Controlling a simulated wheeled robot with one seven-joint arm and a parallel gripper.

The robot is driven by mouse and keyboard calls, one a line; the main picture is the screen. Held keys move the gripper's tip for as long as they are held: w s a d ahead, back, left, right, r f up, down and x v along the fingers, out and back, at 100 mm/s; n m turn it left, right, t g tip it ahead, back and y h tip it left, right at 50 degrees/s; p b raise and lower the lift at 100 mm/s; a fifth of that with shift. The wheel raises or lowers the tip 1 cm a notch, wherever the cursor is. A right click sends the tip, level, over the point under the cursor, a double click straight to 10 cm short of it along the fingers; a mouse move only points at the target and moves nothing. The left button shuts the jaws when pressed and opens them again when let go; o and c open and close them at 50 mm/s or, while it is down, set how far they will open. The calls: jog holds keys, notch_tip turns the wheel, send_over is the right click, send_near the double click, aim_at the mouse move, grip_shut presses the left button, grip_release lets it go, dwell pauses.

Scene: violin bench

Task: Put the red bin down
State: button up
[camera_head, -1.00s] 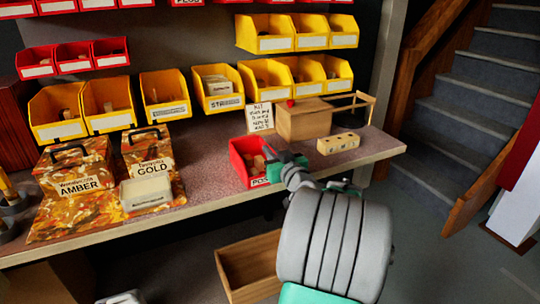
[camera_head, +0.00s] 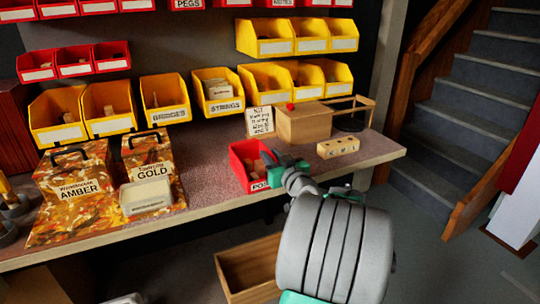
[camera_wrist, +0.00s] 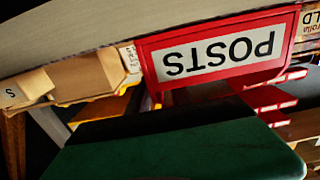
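The red bin (camera_head: 241,162), labelled POSTS and holding small brown pieces, is upright at the front edge of the bench. I cannot tell whether its base touches the bench top. My gripper (camera_head: 277,168), with green fingers, is at the bin's front right rim and appears shut on it; my wrist partly covers the label. In the wrist view the bin's front (camera_wrist: 290,35) shows upside down with its whole label, and a dark green finger fills the bottom and hides the rim.
The bench top (camera_head: 209,170) is clear left of the bin. Yellow bins (camera_head: 219,104) line the back. A wooden crate (camera_head: 248,268) is below.

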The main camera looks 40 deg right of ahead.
jog(key=v, duration=1.1)
jog(key=shift+s+p, duration=0.15)
jog(key=shift+p, duration=0.15)
